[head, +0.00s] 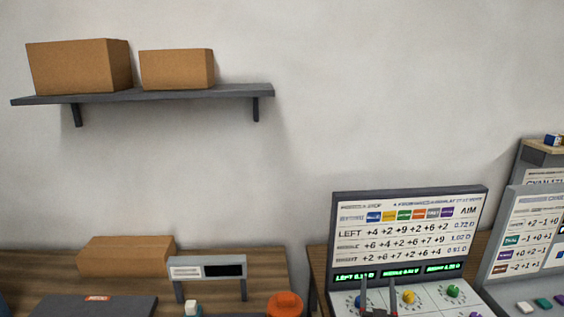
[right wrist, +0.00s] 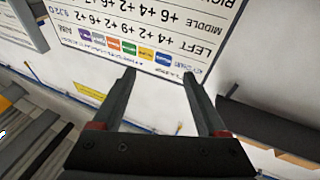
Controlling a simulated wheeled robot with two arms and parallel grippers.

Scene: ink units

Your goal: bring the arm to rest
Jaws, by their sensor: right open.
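My right gripper (head: 378,297) shows at the bottom of the head view, in front of the panel with coloured knobs. In the right wrist view its two dark fingers (right wrist: 160,85) are spread apart with nothing between them. Beyond the fingertips is the printed board (right wrist: 150,35), seen upside down, with its rows of numbers and coloured labels. The same board (head: 405,235) stands upright in the head view. I cannot tell how far the fingertips are from it. My left gripper is not in view.
A wall shelf (head: 190,95) with two cardboard boxes hangs upper left. A wooden table (head: 265,262) below holds another box (head: 125,257), a small display stand (head: 207,268) and a red-orange round object (head: 285,303). A second printed board (head: 532,230) stands at right. The middle wall is bare.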

